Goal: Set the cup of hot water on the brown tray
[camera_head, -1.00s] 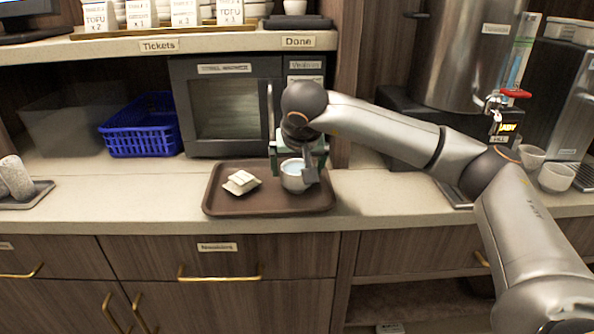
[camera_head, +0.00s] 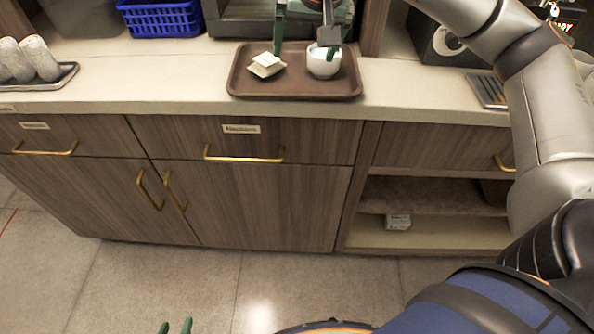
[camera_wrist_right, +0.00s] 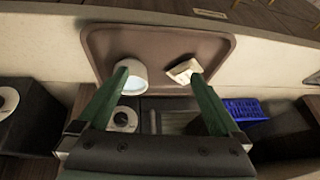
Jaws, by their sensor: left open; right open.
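The white cup (camera_head: 320,66) stands upright on the right part of the brown tray (camera_head: 300,90), with pale bluish water visible inside. In the right wrist view the cup (camera_wrist_right: 134,82) is beside the left-hand finger, on the inner side. My right gripper (camera_head: 306,48) is open over the tray, one green finger overlapping the cup's right rim and the other well to its left. I cannot tell whether the finger touches the cup. My left gripper (camera_head: 175,328) shows only its green fingertips, apart and empty, at the bottom edge, far below the counter.
A small stack of pale packets (camera_head: 266,65) lies on the tray's left part. A blue basket (camera_head: 160,18) stands behind at the left. Closed drawers and an open shelf are below.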

